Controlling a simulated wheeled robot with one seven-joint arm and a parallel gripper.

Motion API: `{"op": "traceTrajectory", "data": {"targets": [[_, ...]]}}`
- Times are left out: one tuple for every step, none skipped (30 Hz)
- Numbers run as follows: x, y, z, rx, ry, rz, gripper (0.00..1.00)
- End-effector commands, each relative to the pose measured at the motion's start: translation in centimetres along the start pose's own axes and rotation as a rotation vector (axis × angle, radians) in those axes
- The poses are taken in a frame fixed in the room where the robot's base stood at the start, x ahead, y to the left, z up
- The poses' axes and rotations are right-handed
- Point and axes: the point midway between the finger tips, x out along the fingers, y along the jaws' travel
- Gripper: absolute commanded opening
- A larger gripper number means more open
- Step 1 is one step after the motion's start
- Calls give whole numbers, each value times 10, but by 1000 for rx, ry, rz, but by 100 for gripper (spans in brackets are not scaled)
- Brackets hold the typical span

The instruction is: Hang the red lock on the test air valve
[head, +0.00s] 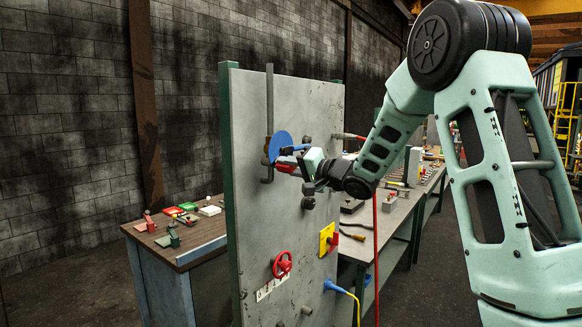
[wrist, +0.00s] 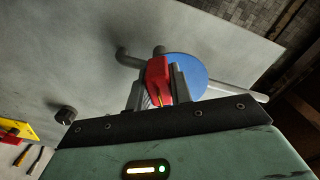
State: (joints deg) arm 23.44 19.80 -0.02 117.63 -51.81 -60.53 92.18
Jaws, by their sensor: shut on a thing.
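My gripper (head: 294,161) is at the upper part of an upright grey panel, shut on the red lock (wrist: 158,72). In the head view the red lock (head: 286,168) shows at the fingertips, partly covered by the fingers. A round blue disc (head: 279,147) is right beside the lock and in front of a thin vertical grey pipe (head: 269,100) with a bent lower end. In the wrist view the blue disc (wrist: 190,72) is behind the fingers. I cannot tell which fitting is the test air valve, or whether the lock touches the pipe or disc.
Lower on the panel (head: 250,200) are a red handwheel (head: 282,265), a yellow plate (head: 327,239) with a red part, and a blue plug (head: 335,287) with a yellow cable. Dark knobs stick out nearby.

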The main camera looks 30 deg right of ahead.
Motion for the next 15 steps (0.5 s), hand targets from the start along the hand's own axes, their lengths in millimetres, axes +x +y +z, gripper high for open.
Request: {"op": "traceTrajectory", "data": {"targets": [[1, -1, 0, 0, 0, -1, 0], [2, -1, 0, 0, 0, -1, 0], [3, -1, 0, 0, 0, -1, 0], [4, -1, 0, 0, 0, -1, 0], [4, -1, 0, 0, 0, -1, 0], [5, -1, 0, 0, 0, -2, 0], [6, -1, 0, 0, 0, -2, 0], [6, -1, 0, 0, 0, -2, 0], [7, -1, 0, -1, 0, -2, 0], [8, -1, 0, -1, 0, -2, 0], [8, -1, 0, -1, 0, -2, 0], [9, -1, 0, -1, 0, -2, 0], [10, -1, 0, -1, 0, -2, 0], [10, -1, 0, -1, 0, -2, 0], [11, -1, 0, -1, -1, -2, 0]]}}
